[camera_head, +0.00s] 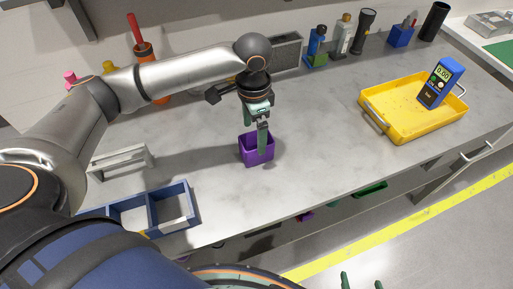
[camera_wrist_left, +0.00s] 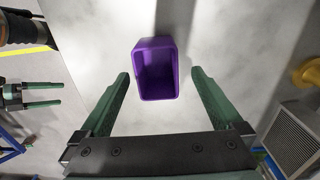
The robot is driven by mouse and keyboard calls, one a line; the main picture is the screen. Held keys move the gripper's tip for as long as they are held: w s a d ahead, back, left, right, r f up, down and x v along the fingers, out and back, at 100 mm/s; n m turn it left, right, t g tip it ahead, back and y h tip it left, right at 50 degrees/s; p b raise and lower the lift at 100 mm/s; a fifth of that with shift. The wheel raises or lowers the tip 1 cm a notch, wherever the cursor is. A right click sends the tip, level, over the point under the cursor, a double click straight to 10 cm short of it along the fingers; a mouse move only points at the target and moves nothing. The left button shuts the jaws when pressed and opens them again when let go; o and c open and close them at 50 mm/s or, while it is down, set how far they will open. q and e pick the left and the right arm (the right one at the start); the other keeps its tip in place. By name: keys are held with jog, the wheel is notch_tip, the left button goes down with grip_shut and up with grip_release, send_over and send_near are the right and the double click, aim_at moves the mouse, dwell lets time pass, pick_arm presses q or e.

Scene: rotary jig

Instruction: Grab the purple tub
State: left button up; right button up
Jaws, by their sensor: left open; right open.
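The purple tub (camera_head: 257,153) is a small open box standing upright on the grey counter in the head view. In the left wrist view the tub (camera_wrist_left: 158,72) looks empty and shows between my left gripper's fingertips, with a gap on each side. My left gripper (camera_head: 262,150) points down at the tub, its fingers overlapping the tub's far part in the head view. The gripper (camera_wrist_left: 160,76) is open and holds nothing; how deep the tips reach is unclear. My right gripper (camera_head: 361,281) is open and empty at the bottom edge, away from the counter.
A yellow tray (camera_head: 398,125) with a blue meter (camera_head: 440,84) stands to the right. A blue divided box (camera_head: 190,202) sits at the front left. A grey speaker-like box (camera_head: 287,52) and several bottles line the back. Counter around the tub is clear.

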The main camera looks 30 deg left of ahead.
aim_at(256, 144)
pick_arm(q)
jog(key=f, duration=0.4)
jog(key=shift+d+f, duration=0.3)
jog(key=shift+f, duration=0.1)
jog(key=c, duration=1.3)
